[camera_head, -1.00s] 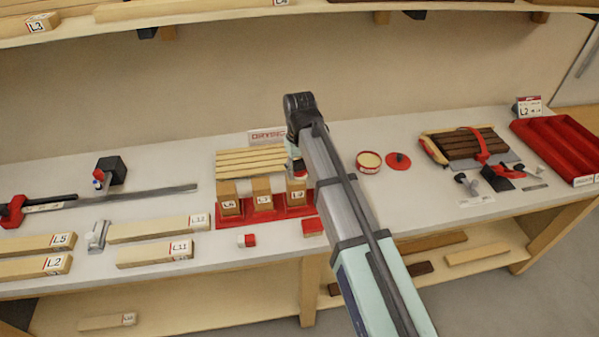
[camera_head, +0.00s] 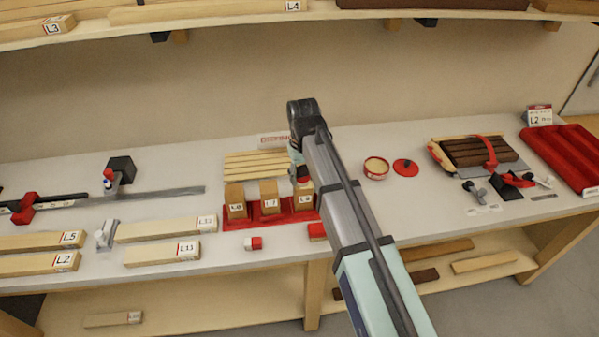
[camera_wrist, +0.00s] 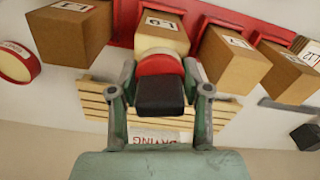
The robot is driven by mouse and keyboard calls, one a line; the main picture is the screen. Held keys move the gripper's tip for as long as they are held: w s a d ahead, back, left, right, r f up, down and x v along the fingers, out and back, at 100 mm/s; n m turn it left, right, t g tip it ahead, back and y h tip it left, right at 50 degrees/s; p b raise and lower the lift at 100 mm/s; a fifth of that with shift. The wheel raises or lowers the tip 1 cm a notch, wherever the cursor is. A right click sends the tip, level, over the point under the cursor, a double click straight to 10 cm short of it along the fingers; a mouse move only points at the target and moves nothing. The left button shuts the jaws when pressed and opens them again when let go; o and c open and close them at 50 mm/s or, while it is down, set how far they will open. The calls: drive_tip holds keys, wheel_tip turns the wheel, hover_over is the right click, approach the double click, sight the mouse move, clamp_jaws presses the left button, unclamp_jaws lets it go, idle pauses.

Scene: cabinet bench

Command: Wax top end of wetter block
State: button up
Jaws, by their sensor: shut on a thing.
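My gripper (camera_wrist: 158,88) is shut on a red and black applicator (camera_wrist: 160,90). Its red end is at the top end of the middle block (camera_wrist: 162,28), whose label looks like L9; I cannot tell whether they touch. That end looks paler than the brown sides. Other upright blocks flank it in the wrist view: one at left (camera_wrist: 68,32) and two at right (camera_wrist: 232,60) (camera_wrist: 292,76). They stand at a red rack (camera_head: 232,224). In the head view, blocks L8 (camera_head: 236,202) and L7 (camera_head: 269,198) show, and my arm hides part of the area. An open red-rimmed wax tin (camera_head: 376,168) is to the right.
The red lid (camera_head: 405,168) lies beside the tin. Pale slats (camera_head: 255,164) lie behind the rack, near a drying sign (camera_wrist: 155,136). A small red and white block (camera_head: 253,243) is in front. Labelled boards (camera_head: 165,229) and a clamp (camera_head: 30,207) occupy the left.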

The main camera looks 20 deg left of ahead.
sight(303, 166)
drive_tip(key=shift+s+d, duration=0.2)
drive_tip(key=shift+d, duration=0.35)
drive_tip(key=shift+s+d, duration=0.15)
drive_tip(key=shift+d, duration=0.35)
drive_tip(key=shift+s+a, duration=0.3)
drive_tip(key=shift+a, duration=0.3)
drive_tip(key=shift+s+a, duration=0.25)
drive_tip(key=shift+a, duration=0.35)
drive_tip(key=shift+w+d+p, duration=0.3)
drive_tip(key=shift+w, duration=0.6)
drive_tip(key=shift+w+d+p, duration=0.25)
drive_tip(key=shift+w, duration=0.6)
drive_tip(key=shift+s+a+f, duration=0.1)
drive_tip(key=shift+s+a, duration=0.15)
drive_tip(key=shift+s, duration=0.65)
drive_tip(key=shift+r+p, duration=1.55)
drive_tip(key=shift+r, duration=1.5)
